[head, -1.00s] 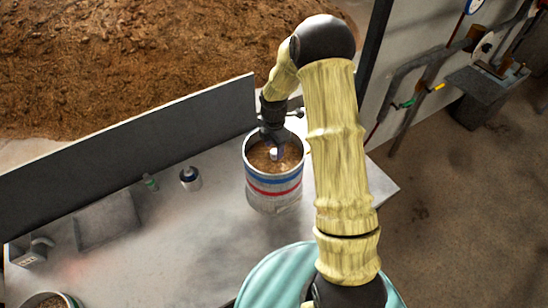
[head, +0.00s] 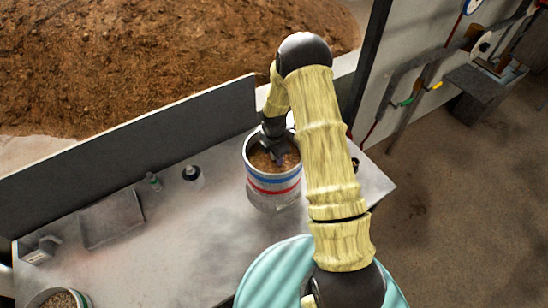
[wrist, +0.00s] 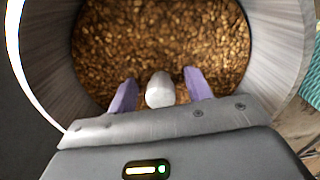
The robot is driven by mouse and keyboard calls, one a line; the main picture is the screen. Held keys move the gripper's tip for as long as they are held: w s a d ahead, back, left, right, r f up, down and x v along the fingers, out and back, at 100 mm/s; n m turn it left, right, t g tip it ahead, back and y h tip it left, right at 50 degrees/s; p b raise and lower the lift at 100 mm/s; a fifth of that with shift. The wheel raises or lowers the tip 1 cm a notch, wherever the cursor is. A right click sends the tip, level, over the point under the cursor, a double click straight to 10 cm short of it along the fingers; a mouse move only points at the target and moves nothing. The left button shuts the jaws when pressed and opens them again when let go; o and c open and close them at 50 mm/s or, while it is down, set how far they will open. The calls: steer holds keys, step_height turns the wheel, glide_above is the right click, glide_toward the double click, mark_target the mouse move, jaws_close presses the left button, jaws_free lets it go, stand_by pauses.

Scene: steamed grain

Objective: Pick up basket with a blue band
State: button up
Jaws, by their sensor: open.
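The basket with a blue band (head: 272,188) stands upright on the grey table in the head view. It is a pale round container with a blue band above a red one, holding brown grain. My gripper (head: 277,157) is over its open mouth, coming from the far side. In the wrist view the basket's pale inner wall (wrist: 278,45) surrounds the grain. There, my gripper (wrist: 160,88) is open, with two purple fingers apart above the grain. A pale rounded piece sits between them; I cannot tell what it is. I cannot tell whether the fingers touch the grain.
The grey table (head: 175,245) has bare room left of the basket. A small dark-topped bottle (head: 193,174), a small green-capped one (head: 153,182) and a flat tray (head: 112,220) lie left. Another grain container (head: 58,299) is at the front left. A low wall (head: 130,155) backs the table.

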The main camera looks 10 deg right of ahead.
stand_by(0.4)
jaws_close()
steer(key=shift+r, duration=0.1)
steer(key=shift+w+r, duration=0.1)
steer(key=shift+r+b, duration=0.45)
steer(key=shift+r, duration=0.05)
step_height(320, 180, up, 9)
steer(key=b, duration=0.3)
steer(key=shift+f, duration=0.1)
stand_by(0.4)
